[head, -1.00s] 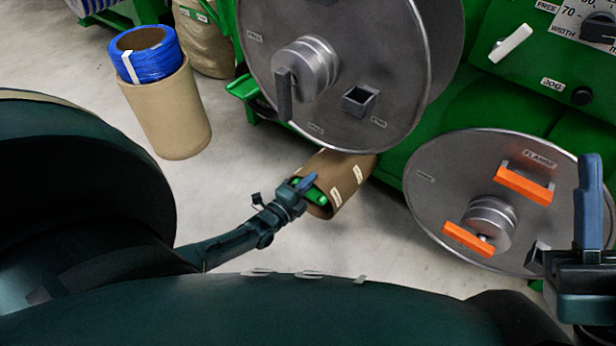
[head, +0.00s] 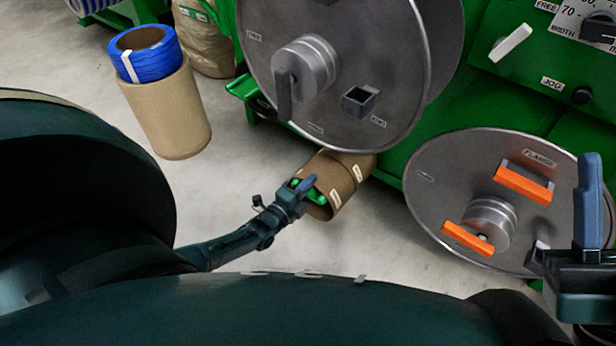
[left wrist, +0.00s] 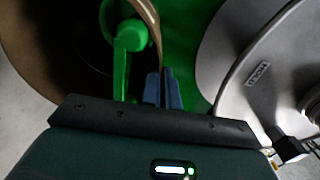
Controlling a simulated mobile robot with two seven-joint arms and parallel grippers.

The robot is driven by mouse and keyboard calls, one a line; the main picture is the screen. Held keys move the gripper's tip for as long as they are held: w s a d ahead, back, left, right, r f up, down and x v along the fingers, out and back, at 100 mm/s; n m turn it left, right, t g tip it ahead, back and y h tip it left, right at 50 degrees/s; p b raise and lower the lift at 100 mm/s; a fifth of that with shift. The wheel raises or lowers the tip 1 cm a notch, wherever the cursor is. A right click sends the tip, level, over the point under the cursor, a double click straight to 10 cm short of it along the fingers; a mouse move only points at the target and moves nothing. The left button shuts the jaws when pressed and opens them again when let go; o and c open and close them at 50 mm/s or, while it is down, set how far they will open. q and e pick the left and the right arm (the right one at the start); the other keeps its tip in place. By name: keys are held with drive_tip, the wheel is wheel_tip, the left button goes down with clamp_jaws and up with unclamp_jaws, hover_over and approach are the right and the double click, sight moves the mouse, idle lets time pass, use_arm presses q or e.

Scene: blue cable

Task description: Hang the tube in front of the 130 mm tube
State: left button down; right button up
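A short brown cardboard tube (head: 331,184) with white labels is around a green arm (head: 318,197) low on the machine. A second brown tube (head: 358,163) is behind it, with a seam between them. My left gripper (head: 302,184) is at the front tube's near rim. In the left wrist view its blue fingers (left wrist: 164,88) are close together on the rim wall, beside the tube's dark opening, where the green arm (left wrist: 130,50) shows. My right gripper (head: 590,200) is at the right edge, partly out of view; its finger gap does not show.
A large grey disc (head: 400,95) is above the tubes, and a flange with orange handles (head: 430,195) is to the right. A tall brown tube (head: 175,115) holding a blue coil (head: 150,62) stands on the left. Pale floor (head: 240,170) lies open between.

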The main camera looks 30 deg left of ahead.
use_arm(q)
drive_tip(key=c, duration=1)
unclamp_jaws()
drive_tip(key=shift+f, duration=0.2)
idle(0.6)
drive_tip(key=shift+s+p, duration=0.3)
drive_tip(key=shift+s, duration=0.3)
idle(0.9)
drive_tip(key=s+p, duration=0.2)
drive_tip(key=s, duration=0.6)
drive_tip(key=shift+a+p, duration=0.25)
drive_tip(key=shift+p, duration=0.15)
idle(0.9)
